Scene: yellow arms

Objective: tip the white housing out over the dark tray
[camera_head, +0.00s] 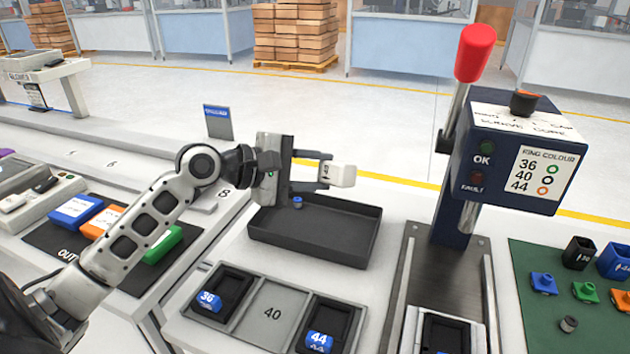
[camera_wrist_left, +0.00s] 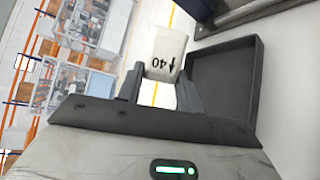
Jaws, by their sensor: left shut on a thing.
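My left gripper (camera_head: 325,171) is shut on the white housing (camera_head: 343,175), holding it above the back part of the dark tray (camera_head: 330,250). The housing lies on its side in the head view. In the left wrist view the housing (camera_wrist_left: 167,50), marked 40 with an arrow, sits between the fingertips (camera_wrist_left: 160,82), and the dark tray (camera_wrist_left: 245,85) is to its right. A small blue piece (camera_head: 298,203) shows at the tray's back left; I cannot tell whether it is in the air or touching. My right gripper is not in view.
A dark blue press (camera_head: 510,150) with a red lever (camera_head: 475,53) stands right. A green mat (camera_head: 545,325) holds several small parts.

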